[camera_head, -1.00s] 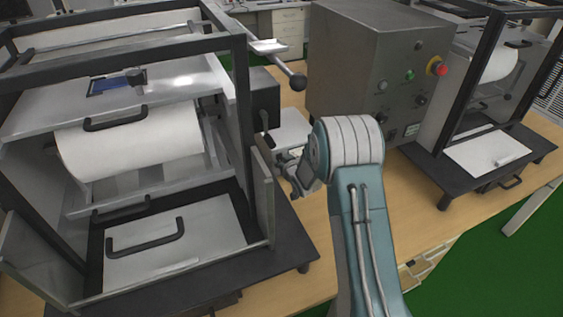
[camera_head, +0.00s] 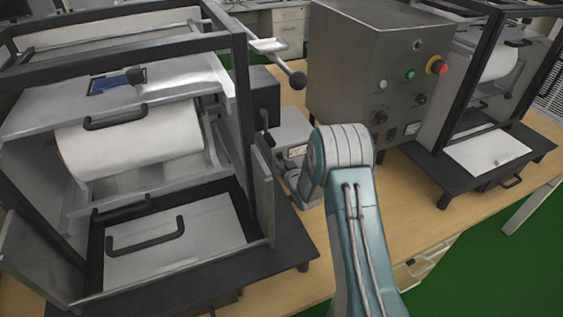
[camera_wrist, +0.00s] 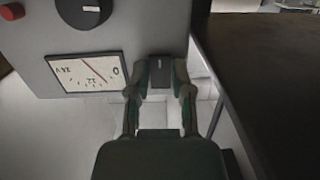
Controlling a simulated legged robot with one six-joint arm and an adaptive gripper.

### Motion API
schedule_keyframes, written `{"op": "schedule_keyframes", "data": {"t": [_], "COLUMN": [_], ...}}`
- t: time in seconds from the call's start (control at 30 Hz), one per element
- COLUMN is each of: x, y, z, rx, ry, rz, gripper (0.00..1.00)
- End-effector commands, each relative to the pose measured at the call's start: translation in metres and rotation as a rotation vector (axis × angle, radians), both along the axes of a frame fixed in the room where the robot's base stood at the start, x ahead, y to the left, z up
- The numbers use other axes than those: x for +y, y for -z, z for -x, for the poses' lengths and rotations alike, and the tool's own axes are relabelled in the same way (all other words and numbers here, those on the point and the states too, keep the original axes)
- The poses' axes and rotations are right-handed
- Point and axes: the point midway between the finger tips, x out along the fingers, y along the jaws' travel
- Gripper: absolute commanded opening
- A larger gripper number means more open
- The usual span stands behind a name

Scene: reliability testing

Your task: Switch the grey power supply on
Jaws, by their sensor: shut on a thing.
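The grey power supply (camera_head: 291,127) sits on the wooden bench between the roller machine and the big metal box, partly hidden by my arm. In the wrist view its grey front panel (camera_wrist: 150,22) fills the upper left. The panel carries a white dial gauge (camera_wrist: 88,74), a round black knob (camera_wrist: 85,12) and a small red part (camera_wrist: 12,12). A small black switch (camera_wrist: 160,70) is at the panel's edge, between my fingertips. My gripper (camera_wrist: 160,78) is shut on this switch. In the head view the fingertips are hidden behind my arm.
The roller machine (camera_head: 250,130) with its black frame stands close on the left. A big metal control box (camera_head: 350,60) with a red emergency button (camera_head: 441,68) stands to the right. The bench top (camera_head: 410,210) in front of this box is bare.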

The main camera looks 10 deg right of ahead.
Motion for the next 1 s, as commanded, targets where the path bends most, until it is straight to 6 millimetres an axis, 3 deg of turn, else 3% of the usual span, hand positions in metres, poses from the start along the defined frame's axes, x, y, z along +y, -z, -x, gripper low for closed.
{"op": "schedule_keyframes", "data": {"t": [0.17,0.2,0.27,0.3,0.73,1.0], "x": [0.001,0.001,0.0,0.0,-0.001,-0.01], "y": [0.001,0.001,0.001,0.0,-0.001,-0.006], "z": [0.0,0.0,0.0,0.0,0.005,0.048], "rx": [0.002,0.002,0.002,0.002,0.003,0.004], "ry": [-0.001,-0.001,-0.001,-0.001,0.0,0.002], "rz": [0.0,0.0,0.0,0.0,0.001,0.0], "gripper": [0.0,0.33,0.6,0.63,0.63,0.63]}}
